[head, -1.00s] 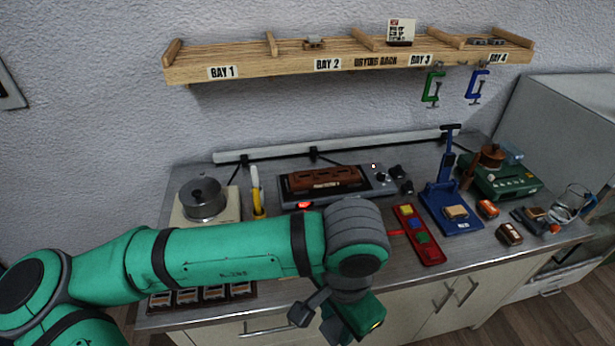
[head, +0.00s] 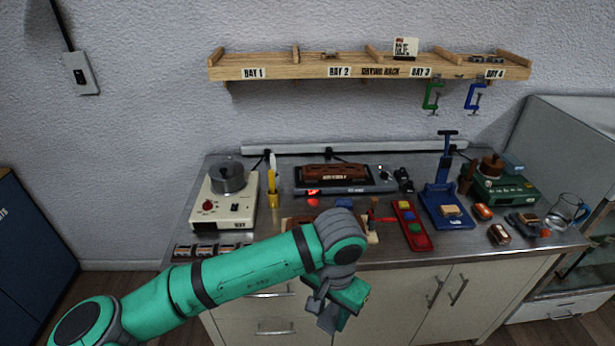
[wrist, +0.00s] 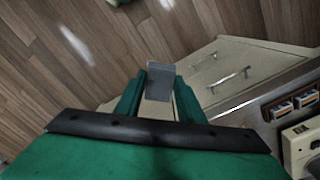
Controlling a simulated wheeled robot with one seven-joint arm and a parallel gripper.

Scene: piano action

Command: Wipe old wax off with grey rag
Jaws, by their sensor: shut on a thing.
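My gripper (head: 335,312) hangs in front of the bench's cabinet doors, below the worktop, in the head view. In the wrist view my gripper (wrist: 158,92) is shut on a small flat grey piece (wrist: 158,82), which looks like the grey rag. The grey rag (head: 328,318) shows only partly below the jaws in the head view. I cannot make out any old wax for certain. A brown block (head: 330,172) sits on a grey heated unit (head: 375,186) at the back of the bench. My forearm partly hides a wooden item (head: 372,236) at the front edge.
A white device with a metal pot (head: 228,178) stands left. A red tray (head: 411,222), blue press (head: 443,200), green machine (head: 505,190) and glass jug (head: 566,210) stand right. The drying rack (head: 300,68) hangs above.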

